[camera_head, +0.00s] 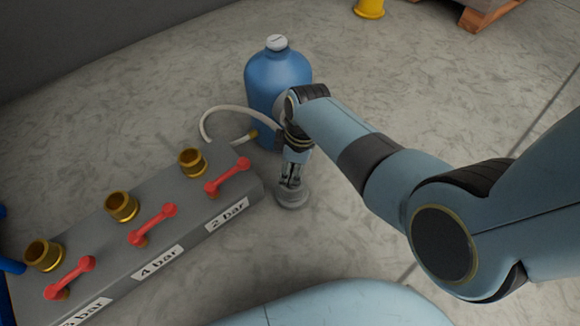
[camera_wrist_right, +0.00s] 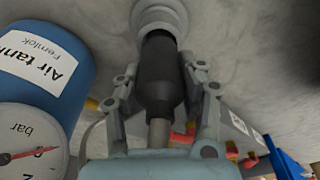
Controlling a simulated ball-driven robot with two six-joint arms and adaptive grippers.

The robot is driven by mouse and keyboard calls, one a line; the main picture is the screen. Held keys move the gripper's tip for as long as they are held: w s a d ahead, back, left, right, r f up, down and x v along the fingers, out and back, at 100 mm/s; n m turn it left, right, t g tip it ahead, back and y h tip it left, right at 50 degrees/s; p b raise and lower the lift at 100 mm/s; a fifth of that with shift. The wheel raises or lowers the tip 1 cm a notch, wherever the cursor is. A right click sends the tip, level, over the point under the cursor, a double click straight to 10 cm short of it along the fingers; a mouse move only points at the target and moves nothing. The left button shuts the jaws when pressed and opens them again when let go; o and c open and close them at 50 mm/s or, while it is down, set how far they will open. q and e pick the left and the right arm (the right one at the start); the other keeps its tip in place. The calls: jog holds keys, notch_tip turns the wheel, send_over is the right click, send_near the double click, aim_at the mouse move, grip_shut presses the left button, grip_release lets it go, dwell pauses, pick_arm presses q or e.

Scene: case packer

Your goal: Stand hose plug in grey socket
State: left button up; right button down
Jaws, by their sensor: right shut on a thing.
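My right gripper (camera_head: 291,178) is shut on the hose plug and points down over the grey socket (camera_head: 292,197) on the floor. In the right wrist view the plug (camera_wrist_right: 160,78) is a black, thick-bodied piece with a grey stem, between the two fingers. Its far end meets the round grey socket (camera_wrist_right: 158,14) there; how deep it sits cannot be told. A pale hose (camera_head: 213,115) loops from behind the gripper, left of the blue air tank (camera_head: 268,82). My left gripper is out of view.
A grey manifold block (camera_head: 245,205) with brass ports (camera_head: 122,206), red levers (camera_head: 152,225) and bar labels stands left of the socket. The tank stands close behind my right wrist; its gauge (camera_wrist_right: 30,145) shows in the wrist view. Floor right of the socket is clear.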

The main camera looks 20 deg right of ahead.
jog(key=shift+f, duration=0.25)
jog(key=c, duration=1)
grip_release()
jog(key=o, duration=0.3)
jog(key=r, duration=0.4)
jog(key=d+r, duration=0.1)
jog(key=r, duration=0.7)
jog(key=shift+s+d, duration=0.3)
jog(key=shift+s, duration=0.1)
jog(key=shift+f, duration=0.1)
